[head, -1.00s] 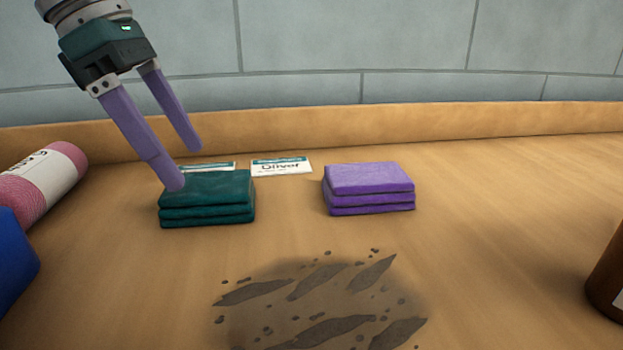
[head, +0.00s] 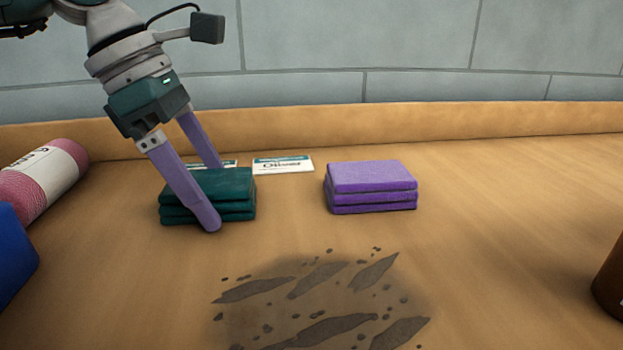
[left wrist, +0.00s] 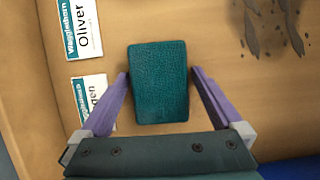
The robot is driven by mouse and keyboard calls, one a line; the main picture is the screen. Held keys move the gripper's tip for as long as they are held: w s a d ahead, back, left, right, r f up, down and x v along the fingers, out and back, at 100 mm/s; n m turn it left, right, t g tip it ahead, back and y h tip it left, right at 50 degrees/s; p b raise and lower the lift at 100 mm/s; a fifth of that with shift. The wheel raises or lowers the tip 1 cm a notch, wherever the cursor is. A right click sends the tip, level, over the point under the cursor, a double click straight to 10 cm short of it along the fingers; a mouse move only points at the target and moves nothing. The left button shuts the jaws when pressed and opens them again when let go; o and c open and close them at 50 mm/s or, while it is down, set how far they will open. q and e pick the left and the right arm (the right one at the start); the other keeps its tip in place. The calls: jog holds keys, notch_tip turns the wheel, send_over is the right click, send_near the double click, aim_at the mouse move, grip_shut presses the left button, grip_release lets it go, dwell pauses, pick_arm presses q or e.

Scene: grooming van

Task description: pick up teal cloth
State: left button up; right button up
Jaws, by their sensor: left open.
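The teal cloth (head: 236,190) is folded into a stack on the wooden counter, left of the middle in the head view. In the left wrist view the teal cloth (left wrist: 158,82) lies between the two purple fingers. My left gripper (head: 213,198) is open, with one finger at the near side of the cloth and the other behind it. The left wrist view shows my left gripper (left wrist: 158,88) open around the lower part of the cloth, with a finger on each side. My right gripper is not in view.
A folded purple cloth (head: 371,187) lies to the right. Name cards, one reading Oliver (head: 283,165), lie behind the cloths. A pink roll (head: 42,180) and a blue object (head: 15,258) are at left. A brown container (head: 611,275) is at the right edge. Dark smears (head: 320,300) mark the counter in front.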

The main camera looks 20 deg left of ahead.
aim_at(208, 180)
pick_arm(q)
jog(key=shift+f, duration=0.15)
jog(key=c, duration=1.1)
jog(key=shift+r, duration=0.2)
jog(key=shift+r, duration=0.25)
notch_tip(208, 180, up, 20)
jog(key=p, duration=0.3)
jog(key=shift+f, duration=0.15)
